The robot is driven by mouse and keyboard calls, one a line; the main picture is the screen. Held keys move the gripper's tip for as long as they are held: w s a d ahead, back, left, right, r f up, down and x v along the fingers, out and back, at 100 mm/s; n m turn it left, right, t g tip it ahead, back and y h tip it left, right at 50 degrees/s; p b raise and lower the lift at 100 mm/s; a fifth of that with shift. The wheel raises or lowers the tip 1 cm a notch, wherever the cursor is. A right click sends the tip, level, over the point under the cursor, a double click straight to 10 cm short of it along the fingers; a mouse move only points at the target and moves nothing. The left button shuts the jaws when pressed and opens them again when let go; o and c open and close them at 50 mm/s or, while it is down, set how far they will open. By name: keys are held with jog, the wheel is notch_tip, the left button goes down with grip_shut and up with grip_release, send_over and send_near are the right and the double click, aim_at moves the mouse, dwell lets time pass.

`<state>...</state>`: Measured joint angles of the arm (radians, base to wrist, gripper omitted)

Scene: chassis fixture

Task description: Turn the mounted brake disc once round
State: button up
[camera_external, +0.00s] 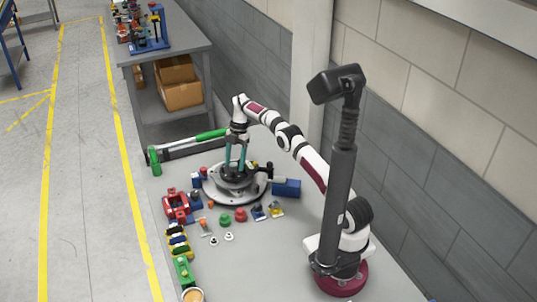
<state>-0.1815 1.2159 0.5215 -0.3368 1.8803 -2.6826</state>
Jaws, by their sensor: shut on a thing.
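The mounted brake disc (229,187) is a round, silvery-grey plate lying flat on the grey table, with a dark hub at its middle. My gripper (235,168) points down over the disc from above, with two teal fingers. The fingers are shut on the dark hub part at the disc's centre, though their tips are small and the exact contact is hard to see. A black clamp-like part (264,173) stands at the disc's right edge.
A green-handled tool (212,134) lies behind the disc, near a green upright piece (154,160). A red part (176,205), a blue block (287,188), green and red knobs (225,219) and small pieces surround the disc.

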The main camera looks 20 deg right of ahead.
jog(key=m, duration=0.3)
jog(key=shift+m+t+y, duration=0.3)
jog(key=shift+t, duration=0.1)
jog(key=m+t, duration=0.1)
jog(key=m, duration=0.3)
jog(key=m+t, duration=0.1)
jog(key=m, duration=0.3)
jog(key=m+t, duration=0.1)
jog(key=m, duration=0.3)
jog(key=m+h, duration=0.1)
jog(key=m, duration=0.2)
jog(key=m+t+h, duration=0.1)
jog(key=m, duration=0.3)
jog(key=m+h, duration=0.1)
jog(key=m, duration=0.2)
jog(key=shift+a+t, duration=0.1)
jog(key=shift+t, duration=0.2)
jog(key=m+h, duration=0.1)
jog(key=m, duration=0.3)
jog(key=c, duration=0.8)
jog(key=shift+d, duration=0.2)
